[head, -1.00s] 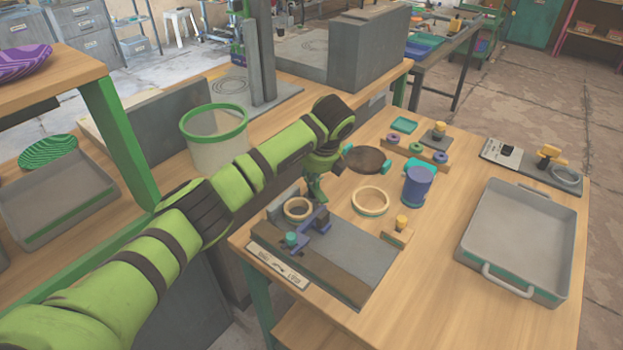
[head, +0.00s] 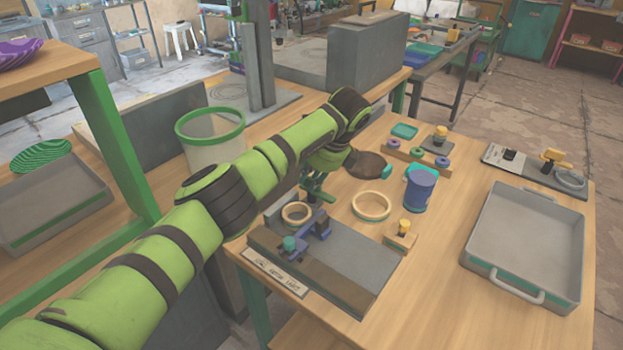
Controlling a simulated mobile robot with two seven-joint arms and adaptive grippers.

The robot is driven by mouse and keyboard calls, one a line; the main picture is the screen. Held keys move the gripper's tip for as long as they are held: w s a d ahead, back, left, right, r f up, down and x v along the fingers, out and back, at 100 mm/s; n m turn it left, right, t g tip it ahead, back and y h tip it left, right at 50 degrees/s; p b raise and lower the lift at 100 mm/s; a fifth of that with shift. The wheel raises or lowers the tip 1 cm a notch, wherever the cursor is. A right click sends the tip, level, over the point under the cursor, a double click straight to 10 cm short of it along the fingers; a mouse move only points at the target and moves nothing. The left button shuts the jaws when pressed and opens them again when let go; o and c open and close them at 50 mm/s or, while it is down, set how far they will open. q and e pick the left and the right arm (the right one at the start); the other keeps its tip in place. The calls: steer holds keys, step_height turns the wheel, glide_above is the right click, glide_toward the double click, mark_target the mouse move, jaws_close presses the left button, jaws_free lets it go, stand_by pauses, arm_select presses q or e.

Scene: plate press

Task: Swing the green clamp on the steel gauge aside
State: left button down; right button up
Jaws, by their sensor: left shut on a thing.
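The gauge fixture, a grey plate (head: 355,262) with a brown strip and a label, lies at the near left of the wooden table. On it sits a clamp with a blue-purple bar (head: 307,236) and a teal-green knob (head: 290,244); the bar runs obliquely toward the back right. A tan ring (head: 296,213) lies just behind the bar. My left gripper (head: 316,198) points down at the bar's far end, beside the ring, with its green fingers shut on the clamp. The exact contact is small and partly hidden by the gripper. My right gripper is out of view.
A larger tan ring (head: 371,205), a blue cup (head: 419,190) and a small block with a yellow knob (head: 401,236) stand right of the fixture. A grey tray (head: 525,245) fills the right; bare wood lies between.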

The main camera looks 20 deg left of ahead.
mark_target(327, 198)
arm_select(q)
steer(key=c, duration=1.1)
jaws_free()
steer(key=v, duration=1.2)
steer(key=shift+a, duration=0.15)
